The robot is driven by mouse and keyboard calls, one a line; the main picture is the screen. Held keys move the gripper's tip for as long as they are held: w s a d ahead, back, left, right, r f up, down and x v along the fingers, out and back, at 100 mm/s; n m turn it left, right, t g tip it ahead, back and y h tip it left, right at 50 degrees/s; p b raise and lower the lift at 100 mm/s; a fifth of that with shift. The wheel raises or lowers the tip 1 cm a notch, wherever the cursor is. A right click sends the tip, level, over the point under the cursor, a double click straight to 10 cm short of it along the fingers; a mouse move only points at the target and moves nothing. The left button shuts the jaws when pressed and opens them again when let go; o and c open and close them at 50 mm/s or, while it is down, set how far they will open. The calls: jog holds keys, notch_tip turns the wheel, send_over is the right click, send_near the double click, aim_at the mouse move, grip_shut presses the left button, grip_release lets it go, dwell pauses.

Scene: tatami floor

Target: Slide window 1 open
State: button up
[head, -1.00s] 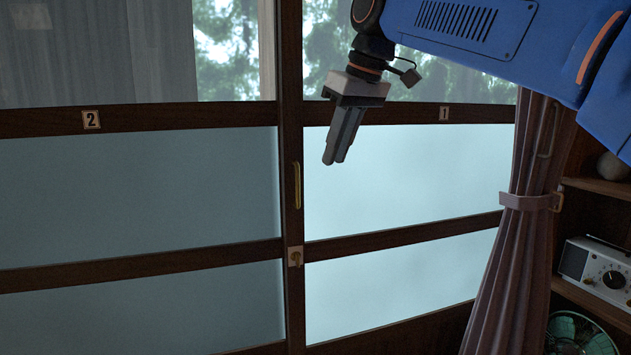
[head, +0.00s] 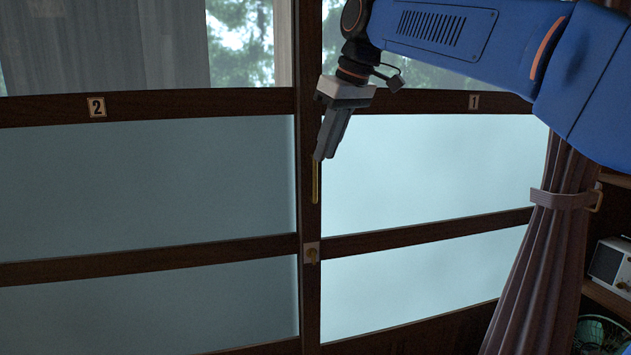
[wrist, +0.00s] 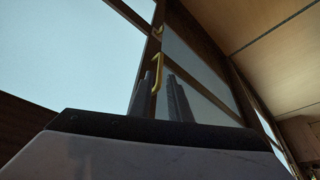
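Window 1 (head: 430,165) is the right sliding panel, dark-framed with frosted lower panes and a "1" tag (head: 474,102). Its left edge meets window 2 at a dark upright. A slim brass handle (head: 315,185) stands upright on that upright; its top is hidden behind my fingers. My gripper (head: 319,158) points down at the handle's upper end. In the wrist view the brass handle (wrist: 156,76) shows in the gap between the fingertips of my gripper (wrist: 158,85). The fingers are apart, and I see no clear contact with the handle.
Window 2 (head: 150,180) is on the left, with a "2" tag (head: 97,107). A small latch plate with a brass knob (head: 312,253) is below the handle.

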send_near(315, 200)
jog(key=w+a+f, duration=0.2)
jog(key=f, duration=0.1)
jog(key=w+f, duration=0.1)
jog(key=shift+a+f, duration=0.4)
grip_shut()
